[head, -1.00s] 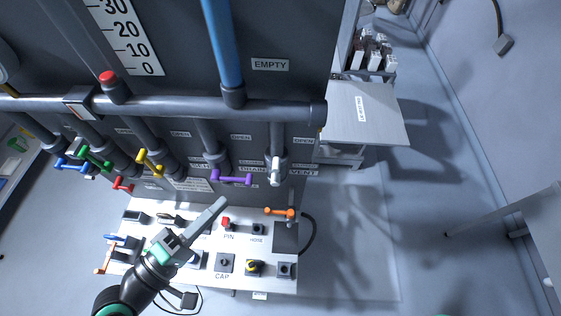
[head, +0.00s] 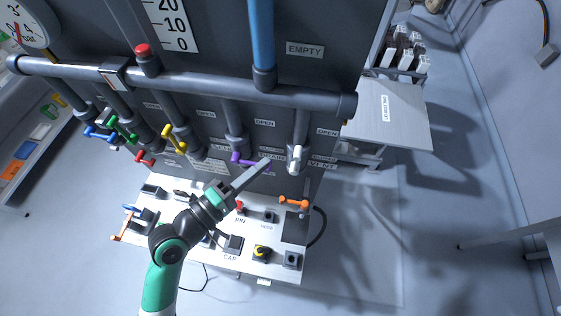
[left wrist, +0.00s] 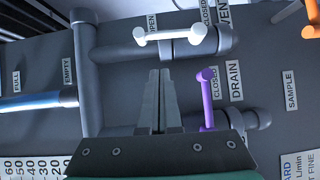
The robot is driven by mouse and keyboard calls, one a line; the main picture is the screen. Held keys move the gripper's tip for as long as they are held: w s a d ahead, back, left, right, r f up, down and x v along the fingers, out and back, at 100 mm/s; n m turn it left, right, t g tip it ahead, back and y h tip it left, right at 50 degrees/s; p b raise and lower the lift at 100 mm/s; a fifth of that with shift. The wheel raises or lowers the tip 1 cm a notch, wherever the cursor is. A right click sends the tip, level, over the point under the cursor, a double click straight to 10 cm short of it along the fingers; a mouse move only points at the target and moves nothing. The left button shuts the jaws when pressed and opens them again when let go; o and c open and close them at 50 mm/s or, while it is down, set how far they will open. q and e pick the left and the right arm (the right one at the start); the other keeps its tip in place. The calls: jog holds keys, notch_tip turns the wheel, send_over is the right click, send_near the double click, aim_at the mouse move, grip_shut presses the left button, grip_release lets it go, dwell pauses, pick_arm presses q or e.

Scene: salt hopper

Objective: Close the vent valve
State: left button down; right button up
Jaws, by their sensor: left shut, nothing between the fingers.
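The vent valve's white handle (head: 295,158) is on the rightmost pipe of the dark panel, above the VENT label. In the left wrist view the white handle (left wrist: 170,35) lies along its pipe, with an OPEN label beside its left end. My left gripper (head: 267,163) is shut and empty. Its tips are just left of the white handle in the head view, in front of the purple drain handle. In the left wrist view the left fingers (left wrist: 160,72) point at the panel below the white handle, apparently apart from it. My right gripper is not in view.
The purple drain handle (left wrist: 207,98) stands across its pipe, close beside my fingers. An orange handle (head: 294,202) is lower right. Yellow (head: 174,138), green, blue and red handles are left. A white board (head: 205,256) with small fixtures lies below.

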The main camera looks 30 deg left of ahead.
aim_at(296, 160)
pick_arm(q)
jog(key=shift+w+d+f+p, duration=0.1)
jog(key=shift+w+d+p, duration=0.2)
jog(key=shift+w+d, duration=0.55)
jog(key=shift+w+d+p, duration=0.25)
jog(key=shift+w+d, duration=0.3)
jog(key=shift+d, duration=0.55)
jog(key=shift+d+m+p, duration=0.15)
jog(key=shift+m+p, duration=0.15)
jog(key=shift+p, duration=0.3)
